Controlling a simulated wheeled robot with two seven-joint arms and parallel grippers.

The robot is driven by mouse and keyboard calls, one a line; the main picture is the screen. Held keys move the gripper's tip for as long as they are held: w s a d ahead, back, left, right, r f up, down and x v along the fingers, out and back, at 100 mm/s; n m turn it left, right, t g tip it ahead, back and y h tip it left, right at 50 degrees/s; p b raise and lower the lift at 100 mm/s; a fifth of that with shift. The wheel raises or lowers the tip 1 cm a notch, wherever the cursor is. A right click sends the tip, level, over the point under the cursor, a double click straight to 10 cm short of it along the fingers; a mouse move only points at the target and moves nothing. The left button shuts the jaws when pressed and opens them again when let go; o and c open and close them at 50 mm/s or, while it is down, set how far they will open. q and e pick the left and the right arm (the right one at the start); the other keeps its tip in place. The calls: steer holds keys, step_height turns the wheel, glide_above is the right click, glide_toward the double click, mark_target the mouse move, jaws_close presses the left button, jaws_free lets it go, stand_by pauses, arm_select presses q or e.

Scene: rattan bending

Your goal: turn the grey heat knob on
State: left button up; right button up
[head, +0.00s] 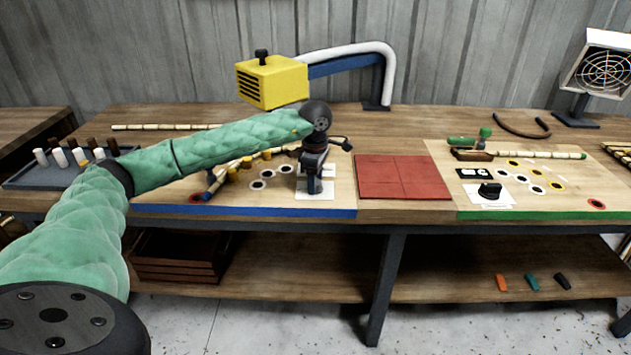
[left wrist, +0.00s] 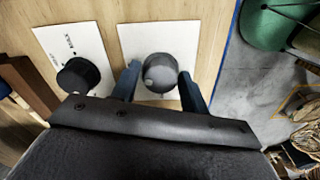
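The grey heat knob (left wrist: 160,74) sits on a white plate (left wrist: 142,38) in the left wrist view. My left gripper (left wrist: 160,84) points down over it, with one dark blue finger on each side of the knob. Narrow gaps seem to show between fingers and knob, so it looks open around it. In the head view my left gripper (head: 314,188) is low over the white plate (head: 318,196) near the blue front edge of the bench and hides the knob. My right gripper is not in view.
A black knob (left wrist: 77,76) on a labelled white plate stands close beside the left finger. Another black knob (head: 489,190) is on the right board. A yellow heater box (head: 272,82) overhangs the arm. A red mat (head: 402,177) lies clear to the right.

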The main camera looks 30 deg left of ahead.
arm_select(q)
steer(key=shift+o, duration=0.9)
step_height(320, 180, up, 7)
steer(key=shift+b, duration=0.65)
steer(key=shift+r, duration=0.35)
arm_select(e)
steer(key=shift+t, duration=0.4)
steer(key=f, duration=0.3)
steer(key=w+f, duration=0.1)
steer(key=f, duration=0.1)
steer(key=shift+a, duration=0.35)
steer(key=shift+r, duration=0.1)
